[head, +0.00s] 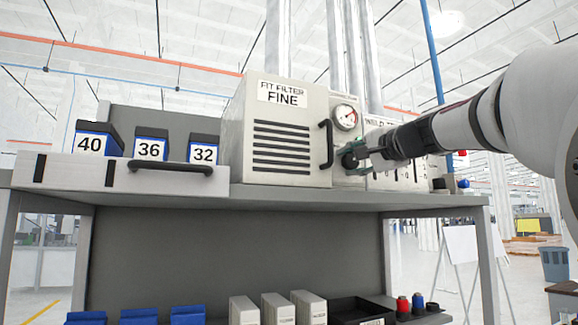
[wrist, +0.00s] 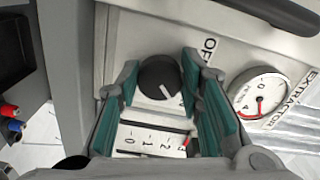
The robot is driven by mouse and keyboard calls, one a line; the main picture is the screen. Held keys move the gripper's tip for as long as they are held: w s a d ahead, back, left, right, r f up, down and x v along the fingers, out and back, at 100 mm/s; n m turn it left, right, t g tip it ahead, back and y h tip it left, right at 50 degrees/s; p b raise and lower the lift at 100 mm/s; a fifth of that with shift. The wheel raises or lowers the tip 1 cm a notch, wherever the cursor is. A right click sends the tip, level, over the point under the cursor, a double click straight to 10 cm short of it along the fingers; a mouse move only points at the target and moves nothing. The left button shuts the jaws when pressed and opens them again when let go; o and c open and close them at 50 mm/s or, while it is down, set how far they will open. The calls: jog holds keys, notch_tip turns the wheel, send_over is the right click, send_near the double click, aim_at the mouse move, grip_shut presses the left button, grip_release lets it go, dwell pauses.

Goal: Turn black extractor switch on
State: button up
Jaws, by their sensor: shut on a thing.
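The black extractor switch (wrist: 158,76) is a round knob with a white pointer line on a pale panel. In the wrist view it sits between the two teal-padded fingers of my gripper (wrist: 160,72), which is shut on it. The pointer line slants toward the lower right in that view. In the head view the switch (head: 349,159) shows dark at the tip of my gripper (head: 361,153), below the gauge.
A round gauge (head: 345,117) is above the switch; "EXTRACTOR" (wrist: 288,101) is printed beside it. The "FIT FILTER FINE" box (head: 288,130) with a black handle (head: 327,144) stands close on the left. A drawer (head: 120,174) with numbered filters is farther left on the grey bench.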

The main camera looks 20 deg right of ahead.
jog(key=o, duration=1.2)
jog(key=shift+c, duration=0.2)
jog(key=s, duration=1.2)
jog(key=shift+d, duration=0.2)
jog(key=shift+f, duration=0.1)
